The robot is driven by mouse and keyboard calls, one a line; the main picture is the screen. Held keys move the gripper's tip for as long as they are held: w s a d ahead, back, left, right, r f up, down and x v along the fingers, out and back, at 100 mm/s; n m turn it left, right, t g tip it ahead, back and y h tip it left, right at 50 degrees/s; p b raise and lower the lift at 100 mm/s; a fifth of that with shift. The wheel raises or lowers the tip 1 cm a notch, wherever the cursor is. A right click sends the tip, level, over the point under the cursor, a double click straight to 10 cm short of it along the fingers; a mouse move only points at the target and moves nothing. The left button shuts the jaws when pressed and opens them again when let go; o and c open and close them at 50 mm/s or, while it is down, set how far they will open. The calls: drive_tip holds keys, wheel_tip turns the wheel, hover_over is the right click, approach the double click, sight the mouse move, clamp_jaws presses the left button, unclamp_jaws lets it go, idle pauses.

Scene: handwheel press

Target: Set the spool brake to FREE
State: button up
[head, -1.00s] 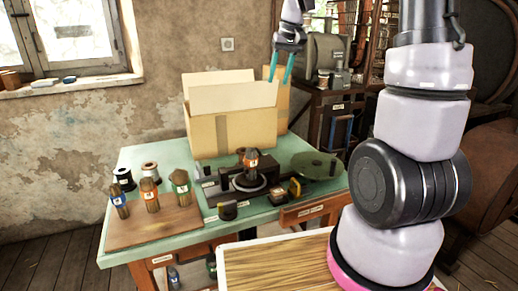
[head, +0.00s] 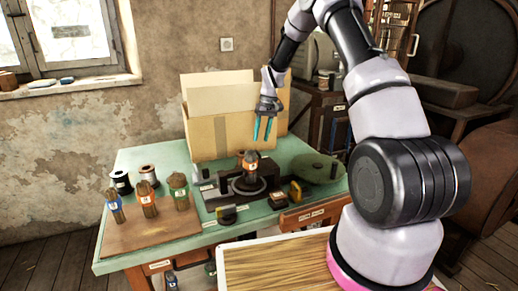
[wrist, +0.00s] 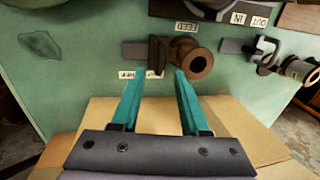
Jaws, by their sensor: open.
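My gripper (head: 262,130) is open and empty, in front of the cardboard box and above the back of the green bench. In the wrist view its two teal fingers (wrist: 155,98) point toward a dark bar with an upright block (wrist: 157,54) and a brown flanged round piece (wrist: 190,60) beside it. The fingertips appear apart from these parts. A small label (wrist: 187,27) lies above the brown piece; another label (wrist: 140,74) below the bar is partly covered. I cannot read either surely, nor tell the brake's setting.
The open cardboard box (head: 202,137) stands close behind the gripper. The press (head: 249,187) holds an orange-labelled piece below it. A clamp (wrist: 265,55) shows at right in the wrist view.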

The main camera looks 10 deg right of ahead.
drive_tip(key=f, duration=0.2)
drive_tip(key=a+f, duration=0.1)
drive_tip(key=f, duration=0.2)
drive_tip(key=shift+s+a+f, duration=0.1)
drive_tip(key=shift+f, duration=0.25)
clamp_jaws()
idle(1.1)
